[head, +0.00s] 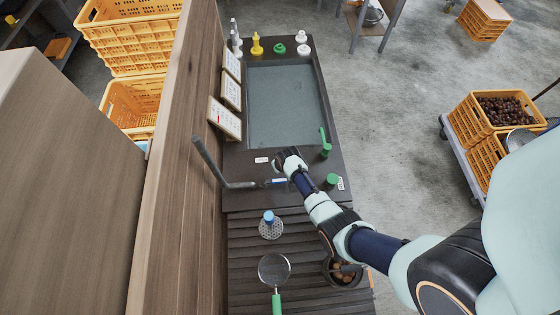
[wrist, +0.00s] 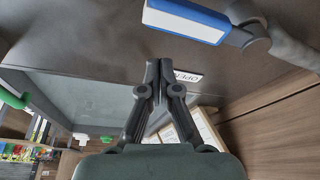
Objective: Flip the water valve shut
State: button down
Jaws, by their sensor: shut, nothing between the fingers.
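The water valve has a flat lever with a blue grip (head: 278,181), pointing right from a grey pivot at the foot of the grey pipe (head: 209,158). In the wrist view the lever shows as a blue and white bar (wrist: 186,18) at the top, joined to a grey pivot (wrist: 256,38). My gripper (head: 287,155) is over the counter just beyond the lever. Its fingers (wrist: 158,68) are together and empty, apart from the lever in the wrist view. A white OPEN label (wrist: 187,77) lies near the fingertips. The fingertips are hard to make out in the head view.
A sink basin (head: 288,107) lies beyond my gripper. A green tap lever (head: 325,142) and green knob (head: 332,180) stand at right. A wooden wall (head: 185,150) with leaning cards borders the left. A blue-topped item (head: 270,225) and a strainer (head: 274,268) lie on the nearer slats.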

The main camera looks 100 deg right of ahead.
jog(key=r+p, duration=0.1)
jog(key=d+r, duration=0.1)
jog(key=shift+r+p, duration=0.35)
jog(key=a+p+v, duration=0.1)
jog(key=v, duration=0.6)
jog(key=shift+w+r, duration=0.2)
jog(key=shift+w, duration=0.2)
